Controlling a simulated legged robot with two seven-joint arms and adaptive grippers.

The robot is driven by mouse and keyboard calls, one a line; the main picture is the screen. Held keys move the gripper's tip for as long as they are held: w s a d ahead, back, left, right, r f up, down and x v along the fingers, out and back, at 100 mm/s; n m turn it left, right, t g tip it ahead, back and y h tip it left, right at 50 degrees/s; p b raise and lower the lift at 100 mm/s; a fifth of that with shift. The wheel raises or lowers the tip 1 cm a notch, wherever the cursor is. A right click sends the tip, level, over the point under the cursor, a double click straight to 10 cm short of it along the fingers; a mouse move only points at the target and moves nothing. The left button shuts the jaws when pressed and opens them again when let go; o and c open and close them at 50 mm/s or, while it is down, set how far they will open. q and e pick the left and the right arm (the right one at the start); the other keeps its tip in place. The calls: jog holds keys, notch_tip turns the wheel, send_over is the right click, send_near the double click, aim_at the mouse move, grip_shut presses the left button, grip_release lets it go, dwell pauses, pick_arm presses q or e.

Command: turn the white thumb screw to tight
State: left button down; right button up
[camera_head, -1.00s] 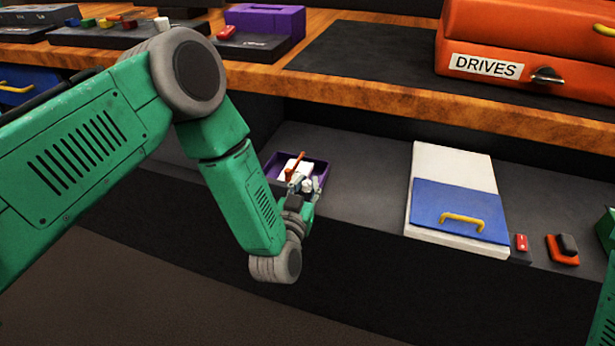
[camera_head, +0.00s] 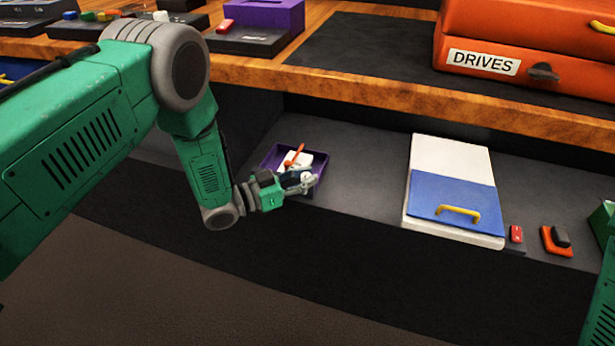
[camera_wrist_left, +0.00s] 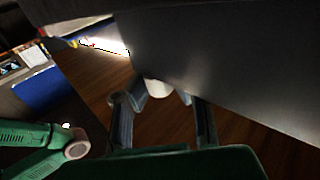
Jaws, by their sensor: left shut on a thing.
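My left gripper (camera_head: 303,180) is at the front edge of the purple tray (camera_head: 322,160) on the lower shelf. Its fingers point to the right and are shut on a small white thing. In the left wrist view a white rounded piece, which looks like the white thumb screw (camera_wrist_left: 158,88), shows between the fingertips of the left gripper (camera_wrist_left: 160,98), by the edge of a dark grey surface. Its lower part is hidden, and I cannot tell how tight it is. My right gripper is out of view.
The tray holds a white block (camera_head: 291,160) and an orange stick (camera_head: 294,155). To the right are a white and blue panel with a yellow handle (camera_head: 458,211), a red switch (camera_head: 516,234) and an orange-black one (camera_head: 556,240).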

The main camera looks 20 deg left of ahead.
pick_arm(q)
jog(key=shift+m+g+h, duration=0.5)
jog(key=shift+g+h, duration=0.1)
jog(key=shift+g, duration=0.1)
jog(key=c, duration=1.4)
grip_release()
jog(key=shift+a, duration=0.1)
jog(key=shift+o, duration=0.2)
jog(key=v, duration=1.2)
jog(key=shift+f, duration=0.1)
